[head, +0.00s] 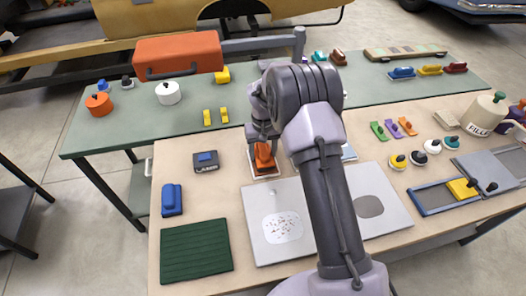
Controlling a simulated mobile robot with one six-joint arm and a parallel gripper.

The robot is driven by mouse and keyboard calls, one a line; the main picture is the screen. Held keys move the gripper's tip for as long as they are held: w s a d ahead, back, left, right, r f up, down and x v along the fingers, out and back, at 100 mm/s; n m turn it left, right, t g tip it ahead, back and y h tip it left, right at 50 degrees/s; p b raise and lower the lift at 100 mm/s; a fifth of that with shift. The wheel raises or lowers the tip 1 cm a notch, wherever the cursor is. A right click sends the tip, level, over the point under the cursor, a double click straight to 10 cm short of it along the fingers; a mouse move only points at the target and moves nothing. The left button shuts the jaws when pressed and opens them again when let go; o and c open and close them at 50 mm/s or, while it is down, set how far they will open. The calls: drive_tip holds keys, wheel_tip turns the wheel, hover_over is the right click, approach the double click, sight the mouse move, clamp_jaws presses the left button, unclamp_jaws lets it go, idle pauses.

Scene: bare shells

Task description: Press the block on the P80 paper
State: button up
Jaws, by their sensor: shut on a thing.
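My gripper (262,137) is shut on an orange block (264,157), seen from above near the middle of the front table. The block is over a small white-edged sheet (265,176), seemingly touching it; the exact contact is too small to tell. I cannot read any label on this sheet, so I cannot tell whether it is the P80 paper. Another pale sheet (349,152) is mostly hidden behind my arm.
A panel with a speckled patch (262,250) and one with a grey patch (388,226) lie in front, partly behind my arm. A green ridged mat (196,250), blue block (172,199) and dark box (206,161) are left. Scrapers, knobs and a mug (484,114) crowd the right.

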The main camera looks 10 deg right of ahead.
sight(263, 150)
drive_tip(key=shift+f, duration=0.45)
idle(1.0)
drive_tip(key=shift+r, duration=0.1)
wheel_tip(263, 150, up, 7)
drive_tip(key=p, duration=0.4)
drive_tip(key=shift+s, duration=0.1)
idle(0.5)
